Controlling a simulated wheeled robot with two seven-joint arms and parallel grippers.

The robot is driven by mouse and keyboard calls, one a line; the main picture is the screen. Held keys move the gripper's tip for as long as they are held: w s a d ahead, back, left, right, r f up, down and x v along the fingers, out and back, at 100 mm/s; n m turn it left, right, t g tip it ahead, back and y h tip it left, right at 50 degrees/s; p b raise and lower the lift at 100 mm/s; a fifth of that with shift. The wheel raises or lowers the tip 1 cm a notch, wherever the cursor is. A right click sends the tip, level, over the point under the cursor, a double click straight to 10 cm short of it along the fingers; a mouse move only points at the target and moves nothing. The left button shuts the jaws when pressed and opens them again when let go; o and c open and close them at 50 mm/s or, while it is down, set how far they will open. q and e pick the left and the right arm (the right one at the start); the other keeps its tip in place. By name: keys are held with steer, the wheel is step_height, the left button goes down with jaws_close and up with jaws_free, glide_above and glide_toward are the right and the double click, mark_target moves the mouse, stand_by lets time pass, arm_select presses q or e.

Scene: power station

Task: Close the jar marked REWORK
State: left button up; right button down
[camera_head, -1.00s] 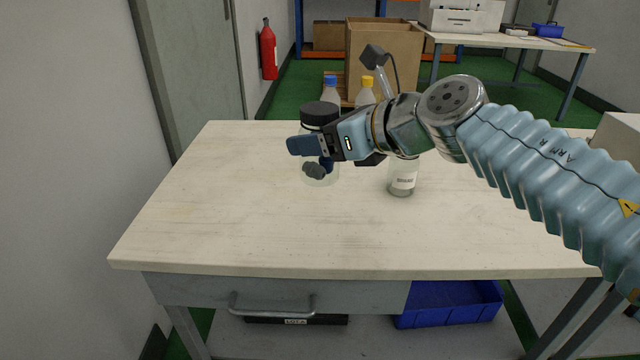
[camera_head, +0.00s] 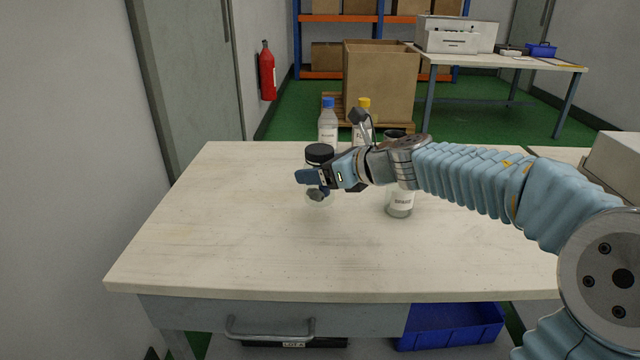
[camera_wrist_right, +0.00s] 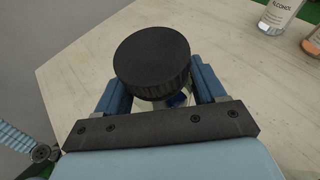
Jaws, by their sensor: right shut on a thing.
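A clear jar with a black lid (camera_head: 320,153) stands out at the middle left of the bench, with dark and blue pieces inside. My right gripper (camera_head: 320,177) is shut on this jar just below the lid. In the right wrist view the black lid (camera_wrist_right: 152,62) sits between the two fingers (camera_wrist_right: 160,95), with glass and something blue beneath. A second clear jar (camera_head: 401,203) with a white label stands to the right; its top is hidden behind my arm and its small lettering is unclear. I cannot tell whether the held jar touches the bench. My left gripper is not in view.
A blue-capped bottle (camera_head: 328,125) and a yellow-capped bottle (camera_head: 364,122) stand behind. A dark round thing (camera_head: 394,137) shows behind my arm. The bench's (camera_head: 220,245) left and front are clear. A blue bin (camera_head: 450,325) is below.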

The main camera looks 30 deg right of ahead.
steer(key=shift+w+d+f, duration=0.15)
steer(key=shift+w+f, duration=0.1)
steer(key=shift+f, duration=0.05)
steer(key=shift+w+d+f, duration=0.1)
steer(key=shift+f, duration=1.55)
steer(key=shift+b, duration=0.3)
steer(key=shift+f, duration=0.25)
steer(key=shift+c, duration=0.5)
jaws_free()
steer(key=shift+r, duration=0.1)
steer(key=shift+d+r, duration=0.1)
steer(key=shift+r, duration=0.2)
steer(key=v, duration=1.1)
steer(key=shift+s, duration=0.45)
